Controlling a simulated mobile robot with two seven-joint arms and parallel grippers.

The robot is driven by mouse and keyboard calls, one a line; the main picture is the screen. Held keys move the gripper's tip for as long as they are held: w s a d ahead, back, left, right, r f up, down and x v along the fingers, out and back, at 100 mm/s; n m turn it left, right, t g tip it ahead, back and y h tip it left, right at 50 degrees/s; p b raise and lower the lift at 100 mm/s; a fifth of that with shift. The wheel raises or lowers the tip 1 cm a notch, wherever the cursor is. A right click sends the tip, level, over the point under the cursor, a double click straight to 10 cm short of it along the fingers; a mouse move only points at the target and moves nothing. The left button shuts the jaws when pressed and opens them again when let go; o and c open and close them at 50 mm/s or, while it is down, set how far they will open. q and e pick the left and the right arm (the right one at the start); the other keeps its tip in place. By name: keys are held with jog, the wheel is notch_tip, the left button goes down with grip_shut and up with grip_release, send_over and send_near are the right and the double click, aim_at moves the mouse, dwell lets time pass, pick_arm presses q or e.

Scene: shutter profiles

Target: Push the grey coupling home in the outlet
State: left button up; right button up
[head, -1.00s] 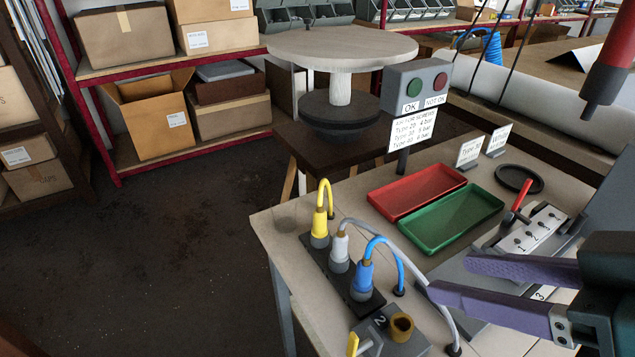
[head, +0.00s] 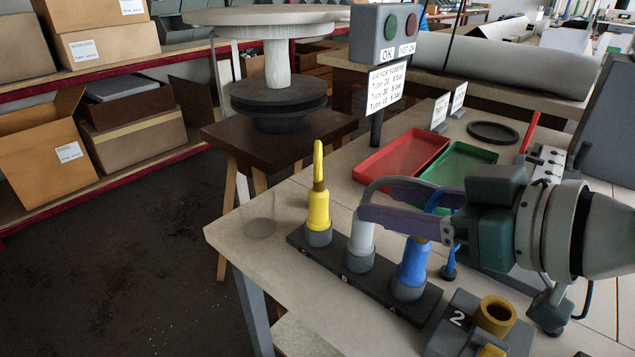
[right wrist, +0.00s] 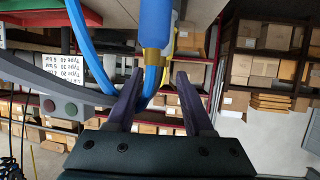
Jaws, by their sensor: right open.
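The grey coupling (head: 360,246) stands upright in the black outlet strip (head: 299,238), between a yellow coupling (head: 319,212) and a blue coupling (head: 411,264). Its top is partly hidden by my right gripper (head: 376,201). That gripper is open, with its purple fingers reaching left above the blue coupling towards the top of the grey one. In the right wrist view the blue coupling (right wrist: 158,28) and its hose show between and beyond the open fingers (right wrist: 157,82). I cannot tell how deep the grey coupling sits. My left gripper is out of view.
A grey block marked 2 with a brass ring (head: 495,315) stands at the front. Red (head: 385,165) and green (head: 470,160) trays lie behind the couplings. The grey hose (right wrist: 55,82) arches close to my fingers. Bare tabletop (head: 250,245) lies left of the strip.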

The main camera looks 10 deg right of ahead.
aim_at(362, 234)
jog(key=x, duration=0.4)
jog(key=shift+w+a+f+b, duration=0.15)
jog(key=shift+w+f+b, duration=0.1)
jog(key=shift+f+b, duration=0.1)
jog(key=shift+c, duration=0.2)
grip_shut()
